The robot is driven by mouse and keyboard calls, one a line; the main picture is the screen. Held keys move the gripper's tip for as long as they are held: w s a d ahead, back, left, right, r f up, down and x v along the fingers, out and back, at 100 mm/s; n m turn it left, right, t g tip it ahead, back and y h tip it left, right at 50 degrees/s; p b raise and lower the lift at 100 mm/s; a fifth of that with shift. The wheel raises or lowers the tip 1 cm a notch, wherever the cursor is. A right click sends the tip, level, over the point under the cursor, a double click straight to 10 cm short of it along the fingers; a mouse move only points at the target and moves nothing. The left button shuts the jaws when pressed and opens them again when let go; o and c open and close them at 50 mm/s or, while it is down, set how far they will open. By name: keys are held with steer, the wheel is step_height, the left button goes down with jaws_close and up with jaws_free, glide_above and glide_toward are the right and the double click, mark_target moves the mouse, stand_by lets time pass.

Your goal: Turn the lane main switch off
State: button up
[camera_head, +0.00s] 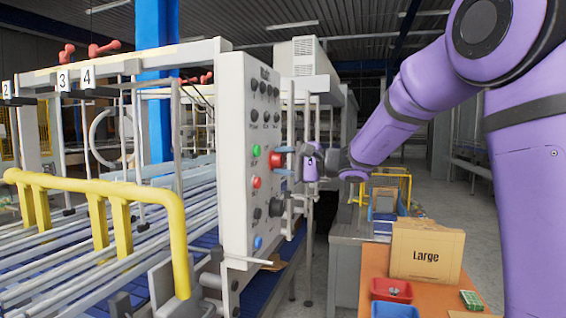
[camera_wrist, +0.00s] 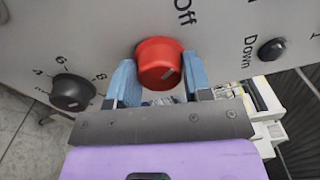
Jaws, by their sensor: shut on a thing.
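The lane main switch is a red rotary knob (camera_head: 276,158) on the side of the white control panel (camera_head: 235,130). In the wrist view the red knob (camera_wrist: 158,58) fills the gap between the two blue fingers of my gripper (camera_wrist: 160,82). My gripper (camera_head: 287,165) reaches the panel from the right and is shut on the knob, one finger on each side. A pale mark shows on the knob's face, toward its lower right in the wrist view. The label "Off" (camera_wrist: 184,12) is printed beside the knob, up and right. Other position labels are not visible.
A black numbered dial (camera_wrist: 70,92) and a black "Down" knob (camera_wrist: 271,49) flank the switch. Green (camera_head: 256,150) and red (camera_head: 256,182) buttons sit nearby. A yellow rail (camera_head: 100,190) guards the conveyor at left. An orange table (camera_head: 435,290) holds a "Large" carton (camera_head: 426,250).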

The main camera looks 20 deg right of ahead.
steer(key=shift+n, duration=1.1)
steer(key=o, duration=0.9)
steer(key=shift+d, duration=0.1)
steer(key=v, duration=1)
steer(key=shift+s+d, duration=0.2)
steer(key=shift+d, duration=0.05)
